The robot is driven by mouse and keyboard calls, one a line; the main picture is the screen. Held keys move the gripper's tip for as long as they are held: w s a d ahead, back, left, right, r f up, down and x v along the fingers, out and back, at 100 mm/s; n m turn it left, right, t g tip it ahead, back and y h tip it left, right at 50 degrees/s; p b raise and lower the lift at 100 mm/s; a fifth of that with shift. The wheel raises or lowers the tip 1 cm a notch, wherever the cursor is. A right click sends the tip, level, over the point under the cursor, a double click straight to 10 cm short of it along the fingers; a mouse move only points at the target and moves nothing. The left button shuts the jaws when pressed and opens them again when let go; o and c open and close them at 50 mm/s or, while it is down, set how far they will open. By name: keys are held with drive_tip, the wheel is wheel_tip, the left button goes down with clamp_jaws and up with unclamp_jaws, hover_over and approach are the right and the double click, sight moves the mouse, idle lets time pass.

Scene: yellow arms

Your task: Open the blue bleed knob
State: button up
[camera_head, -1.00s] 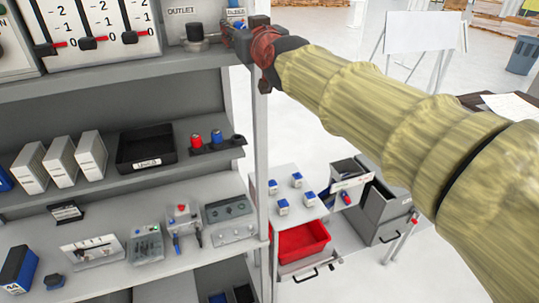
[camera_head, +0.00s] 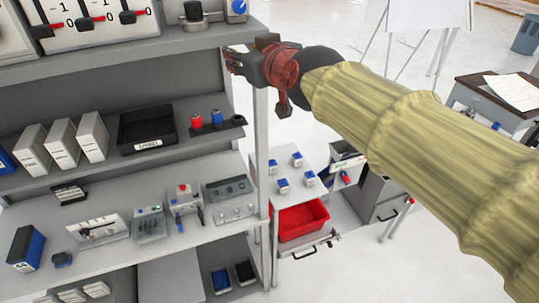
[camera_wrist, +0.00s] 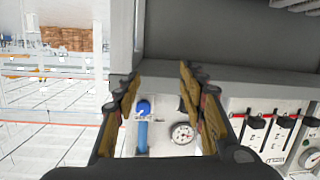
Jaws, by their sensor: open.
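The blue knob (camera_head: 237,8) sits on a white panel at the right end of the top shelf, cut by the picture's top edge. In the wrist view a blue knob (camera_wrist: 143,107) shows between the fingers, nearer the left one, above a blue pipe (camera_wrist: 143,136). My gripper (camera_head: 230,60) is open and empty. In the head view it lies lower than the knob, beside the shelf's right end. In the wrist view its brown-padded fingers (camera_wrist: 160,85) point toward the panel and do not visibly touch the knob.
A round gauge (camera_wrist: 182,132) sits right of the pipe. A black knob (camera_head: 193,11) stands left of the blue knob. The shelf's right upright (camera_head: 261,130) is close to my gripper. Lower shelves hold boxes and a black tray (camera_head: 147,143).

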drive_tip(key=s+d+f+g, duration=0.1)
drive_tip(key=s+f+g, duration=0.1)
drive_tip(key=s+f, duration=0.2)
drive_tip(key=s+d+f+m+g+h+b, duration=0.1)
drive_tip(key=s+f+g, duration=0.1)
drive_tip(key=f, duration=0.7)
drive_tip(key=s+d+f+g+b, duration=0.1)
drive_tip(key=s+d+f, duration=0.1)
drive_tip(key=s+f, duration=0.3)
wheel_tip(320, 180, down, 2)
drive_tip(key=shift+s+f+m+g+h, duration=0.25)
drive_tip(key=shift+s+m+g+h, duration=0.1)
drive_tip(key=shift+m+g+h, duration=0.05)
drive_tip(key=shift+d, duration=0.1)
drive_tip(key=s+d+f+m+g+h+b, duration=0.1)
drive_tip(key=s+d+f+b, duration=0.5)
drive_tip(key=f, duration=0.4)
drive_tip(key=s+d+f+m+g+h+b, duration=0.2)
drive_tip(key=s+d+f+b, duration=0.3)
drive_tip(key=s+d+f, duration=0.3)
drive_tip(key=s+f, duration=0.3)
drive_tip(key=shift+s+m+b, duration=0.15)
drive_tip(key=shift+m+b, duration=0.15)
drive_tip(key=shift+b, duration=0.05)
